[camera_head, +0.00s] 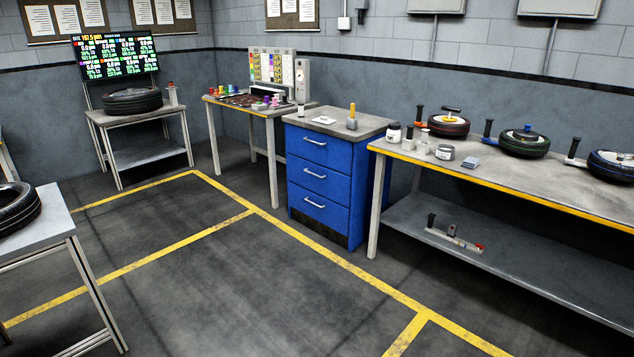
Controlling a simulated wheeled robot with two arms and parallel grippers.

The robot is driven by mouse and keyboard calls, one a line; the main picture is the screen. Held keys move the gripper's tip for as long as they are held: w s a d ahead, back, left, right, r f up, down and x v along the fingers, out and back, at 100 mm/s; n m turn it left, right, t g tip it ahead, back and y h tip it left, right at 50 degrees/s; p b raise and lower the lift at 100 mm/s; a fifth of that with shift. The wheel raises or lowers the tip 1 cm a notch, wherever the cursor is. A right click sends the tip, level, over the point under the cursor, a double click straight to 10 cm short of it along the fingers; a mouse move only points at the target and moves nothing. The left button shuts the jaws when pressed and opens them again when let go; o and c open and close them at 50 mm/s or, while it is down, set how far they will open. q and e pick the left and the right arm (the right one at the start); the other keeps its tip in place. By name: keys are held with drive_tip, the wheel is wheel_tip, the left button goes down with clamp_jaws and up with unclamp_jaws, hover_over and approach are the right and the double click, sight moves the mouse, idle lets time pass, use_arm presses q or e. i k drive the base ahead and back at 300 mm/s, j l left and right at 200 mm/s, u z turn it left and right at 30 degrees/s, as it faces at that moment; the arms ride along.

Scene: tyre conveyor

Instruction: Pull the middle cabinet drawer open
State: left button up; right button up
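A blue cabinet (361,196) with a grey top stands against the back wall, right of the picture's middle. Its front has three drawers, each with a silver bar handle. The middle drawer (322,184) is shut, and its handle (314,173) faces the open floor. The top drawer (312,150) and the bottom drawer (317,211) are shut too. Neither of my grippers shows in the head view.
A long workbench (520,188) with wheels and jars stands right of the cabinet. A small table (246,108) with coloured parts stands to its left. A tyre table (35,226) is at the left edge. The yellow-lined floor (250,290) before the cabinet is clear.

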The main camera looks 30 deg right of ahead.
sight(332, 184)
drive_tip(key=i+l+z, duration=0.3)
drive_tip(key=i, duration=0.15)
drive_tip(key=i+l+z, duration=0.3)
drive_tip(key=i, duration=0.2)
drive_tip(key=i+l+z, duration=0.15)
drive_tip(key=i, duration=1.05)
drive_tip(key=i+l+z, duration=0.2)
drive_tip(key=i, duration=1)
drive_tip(key=i+l+u, duration=0.1)
drive_tip(key=i+u, duration=0.2)
drive_tip(key=i, duration=0.2)
drive_tip(key=i+l+u, duration=0.3)
drive_tip(key=i, duration=0.2)
drive_tip(key=i+l+u, duration=0.25)
drive_tip(key=i, duration=0.25)
